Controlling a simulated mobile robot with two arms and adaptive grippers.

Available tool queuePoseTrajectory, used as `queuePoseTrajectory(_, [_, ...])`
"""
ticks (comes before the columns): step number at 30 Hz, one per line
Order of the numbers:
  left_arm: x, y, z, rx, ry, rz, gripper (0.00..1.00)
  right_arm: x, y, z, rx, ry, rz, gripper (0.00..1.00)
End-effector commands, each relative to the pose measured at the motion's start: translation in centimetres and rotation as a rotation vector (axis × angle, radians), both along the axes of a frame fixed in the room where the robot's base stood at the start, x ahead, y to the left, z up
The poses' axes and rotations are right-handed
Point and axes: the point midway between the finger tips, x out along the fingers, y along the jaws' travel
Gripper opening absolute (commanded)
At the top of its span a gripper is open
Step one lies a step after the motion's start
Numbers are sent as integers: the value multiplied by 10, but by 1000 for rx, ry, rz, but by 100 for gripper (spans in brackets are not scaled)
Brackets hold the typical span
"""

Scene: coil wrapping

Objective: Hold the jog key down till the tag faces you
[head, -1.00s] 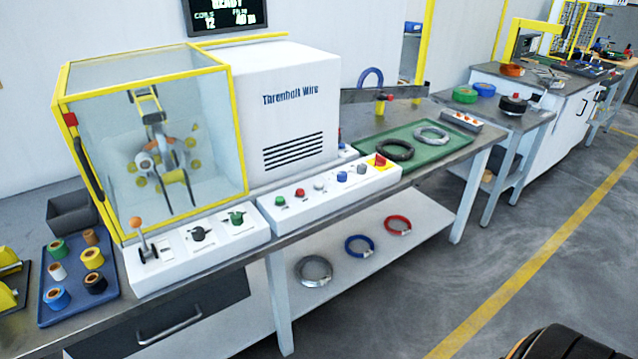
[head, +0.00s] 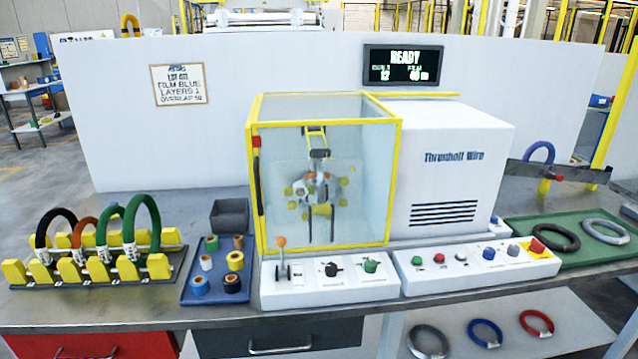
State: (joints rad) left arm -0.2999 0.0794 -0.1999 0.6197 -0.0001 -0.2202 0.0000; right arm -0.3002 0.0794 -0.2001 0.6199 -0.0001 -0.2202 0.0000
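The wrapping machine has a yellow-framed clear guard (head: 252,190), closed over a grey clamp mechanism (head: 318,188). I cannot make out a coil or tag in it. The right control panel (head: 475,277) has green (head: 416,261), dark red (head: 438,259), white (head: 461,257), blue (head: 489,253) and grey (head: 514,250) buttons, plus a red stop button on yellow (head: 537,245). Labels are too small to tell which is the jog key. The left panel (head: 330,292) has an orange-knobbed lever (head: 281,258) and two knobs. The display (head: 404,65) reads READY. Neither gripper is in view.
A yellow-post rack (head: 95,268) at left holds several tagged coils. A blue tray (head: 213,288) of film rolls and a grey bin (head: 229,214) stand beside the machine. A green tray (head: 570,258) holds two coils at right.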

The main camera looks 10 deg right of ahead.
Motion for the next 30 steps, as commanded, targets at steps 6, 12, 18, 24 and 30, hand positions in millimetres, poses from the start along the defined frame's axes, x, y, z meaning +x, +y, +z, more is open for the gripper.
queuePoseTrajectory(6, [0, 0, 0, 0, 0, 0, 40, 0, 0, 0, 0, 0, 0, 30])
queuePoseTrajectory(12, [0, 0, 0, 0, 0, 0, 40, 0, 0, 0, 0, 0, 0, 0])
queuePoseTrajectory(18, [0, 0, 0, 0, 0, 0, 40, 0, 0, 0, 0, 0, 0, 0])
queuePoseTrajectory(24, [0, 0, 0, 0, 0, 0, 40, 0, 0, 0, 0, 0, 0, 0])
queuePoseTrajectory(30, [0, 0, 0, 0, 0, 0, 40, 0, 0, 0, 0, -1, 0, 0])
